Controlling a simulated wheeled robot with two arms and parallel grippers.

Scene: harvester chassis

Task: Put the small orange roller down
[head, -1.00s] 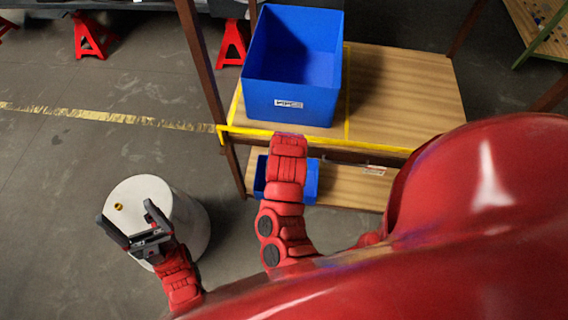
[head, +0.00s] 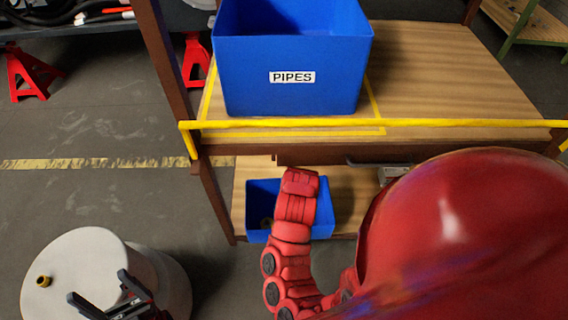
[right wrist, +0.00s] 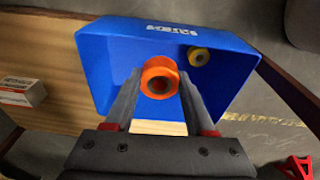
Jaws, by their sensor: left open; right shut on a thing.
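The small orange roller (right wrist: 159,77) is held between the fingertips of my right gripper (right wrist: 159,88) in the right wrist view. My right gripper is shut on it, over a small blue bin (right wrist: 105,55). In the head view this bin (head: 325,212) stands on the lower shelf, and my right arm hides the right gripper and the roller. A small yellow roller (right wrist: 199,57) lies inside the bin. My left gripper (head: 98,286) is open and empty, in front of a white cylinder at the lower left.
A large blue bin labelled PIPES (head: 292,78) stands on the upper wooden shelf (head: 440,80), which has a yellow front edge. A yellow-rimmed piece (head: 43,281) sits on the white cylinder (head: 85,250). A small white box (right wrist: 22,92) lies beside the small bin.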

